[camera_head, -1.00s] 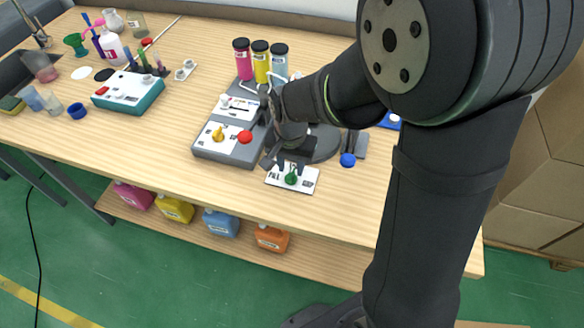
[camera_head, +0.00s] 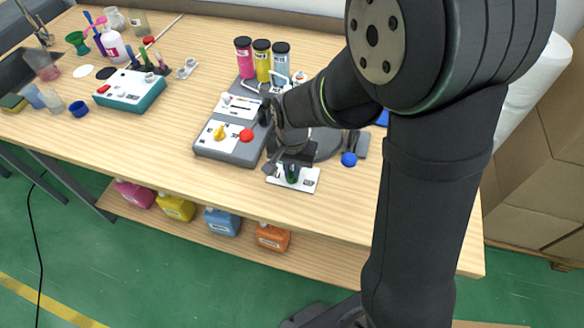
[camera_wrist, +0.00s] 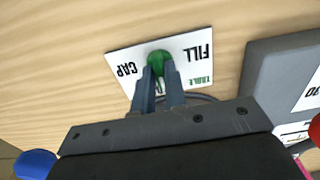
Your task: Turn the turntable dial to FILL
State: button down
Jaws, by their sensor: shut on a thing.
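The turntable dial is a green knob (camera_wrist: 157,58) on a white plate (camera_wrist: 118,58) at the front of the bench. In the wrist view FILL is printed on the plate's right side, CAP on its left and TABLE partly visible at the lower right. My gripper (camera_wrist: 158,73) is shut on the green knob, with one dark finger on each side. The fingers hide part of the knob, and I cannot tell which label it points to. In the head view the plate (camera_head: 310,181) shows beneath my gripper (camera_head: 290,168).
A grey control box (camera_head: 215,151) with a yellow knob and red button (camera_head: 246,135) stands to the left. A blue button (camera_head: 349,159) is to the right. The bench front is clear.

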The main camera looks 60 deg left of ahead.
jog(key=shift+n, duration=0.3)
jog(key=n, duration=0.3)
jog(key=shift+n, duration=0.4)
jog(key=n, duration=1.3)
jog(key=shift+r+n, duration=0.1)
jog(key=shift+n, duration=0.2)
jog(key=c, duration=1.5)
grip_release()
jog(key=shift+o, duration=0.2)
